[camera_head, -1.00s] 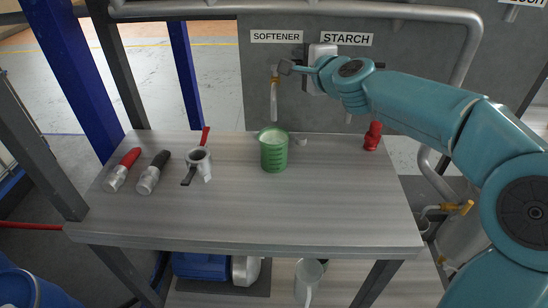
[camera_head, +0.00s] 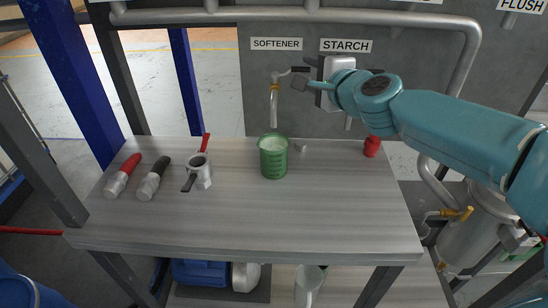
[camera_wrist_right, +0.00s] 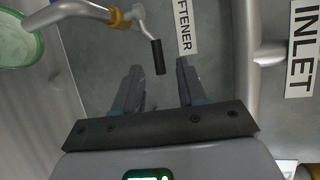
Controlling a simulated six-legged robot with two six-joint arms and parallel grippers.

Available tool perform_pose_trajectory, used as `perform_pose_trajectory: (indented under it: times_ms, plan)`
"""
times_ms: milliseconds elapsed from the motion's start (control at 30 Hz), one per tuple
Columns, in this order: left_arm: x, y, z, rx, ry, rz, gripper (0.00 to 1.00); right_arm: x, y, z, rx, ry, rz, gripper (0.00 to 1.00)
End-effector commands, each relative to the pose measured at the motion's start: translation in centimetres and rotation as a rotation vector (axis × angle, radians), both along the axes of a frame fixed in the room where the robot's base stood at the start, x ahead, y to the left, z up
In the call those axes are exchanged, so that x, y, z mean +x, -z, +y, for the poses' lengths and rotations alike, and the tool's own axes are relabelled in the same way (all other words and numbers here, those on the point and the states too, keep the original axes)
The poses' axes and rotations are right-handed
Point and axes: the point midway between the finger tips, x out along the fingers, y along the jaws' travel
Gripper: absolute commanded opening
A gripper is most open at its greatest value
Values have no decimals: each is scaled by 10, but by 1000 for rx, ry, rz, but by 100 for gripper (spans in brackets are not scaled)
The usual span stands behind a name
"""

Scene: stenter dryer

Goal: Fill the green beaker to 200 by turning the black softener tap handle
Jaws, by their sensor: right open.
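The green beaker (camera_head: 273,163) stands upright on the table below the softener tap (camera_head: 274,98), with pale liquid inside. I cannot read its level against the marks. Its rim and pale contents show at the upper left of the right wrist view (camera_wrist_right: 18,42). The black softener tap handle (camera_head: 301,69) points right in the head view and also shows in the right wrist view (camera_wrist_right: 158,57). My right gripper (camera_head: 298,84) is open and empty, just below the handle in the head view. In the wrist view the handle lies between and slightly beyond the fingertips. My left gripper is not in view.
A starch box (camera_head: 340,70) sits behind my right gripper. The table (camera_head: 330,215) holds a red-handled tool (camera_head: 123,175), a black-handled tool (camera_head: 154,176), a grey cup-like part (camera_head: 199,170) and a red fitting (camera_head: 372,147). The table's front middle is clear.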

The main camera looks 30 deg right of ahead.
Motion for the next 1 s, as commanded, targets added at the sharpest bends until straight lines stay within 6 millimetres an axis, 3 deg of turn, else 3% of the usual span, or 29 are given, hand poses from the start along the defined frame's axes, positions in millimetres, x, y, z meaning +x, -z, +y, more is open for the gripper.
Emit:
perform_pose_trajectory:
  times_ms: [700, 1000]
  plan:
    - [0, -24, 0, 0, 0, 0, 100, -92, -20, 12, 0, 0, -1, 41]
    - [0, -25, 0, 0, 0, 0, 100, -103, -18, 14, 0, 0, 1, 41]
